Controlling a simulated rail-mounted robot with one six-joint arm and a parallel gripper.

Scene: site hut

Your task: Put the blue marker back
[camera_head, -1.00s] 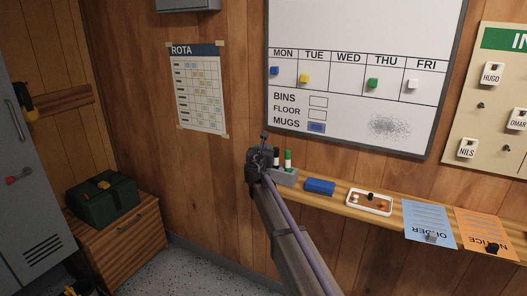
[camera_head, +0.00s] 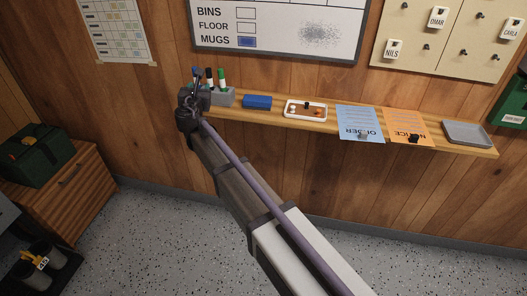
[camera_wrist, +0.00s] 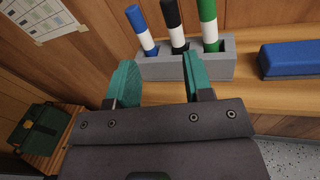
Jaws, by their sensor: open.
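The blue marker (camera_wrist: 137,24) stands cap-up in the left slot of a grey holder (camera_wrist: 156,67) on the wall shelf, and leans slightly left in the wrist view. A black marker (camera_wrist: 172,15) and a green marker (camera_wrist: 207,12) stand beside it in the same holder. My gripper (camera_wrist: 158,64) is open, its teal fingers apart and nothing held between them, just in front of the holder. In the head view my gripper (camera_head: 189,104) is at the shelf's left end and covers part of the holder (camera_head: 224,97); the blue marker's top (camera_head: 195,72) shows behind it.
On the shelf (camera_head: 470,147), right of the holder, are a blue eraser (camera_head: 257,102), a small white tray (camera_head: 306,117), a blue sheet (camera_head: 358,118), an orange sheet (camera_head: 409,122) and a grey tray (camera_head: 466,132). A whiteboard (camera_head: 215,28) hangs above.

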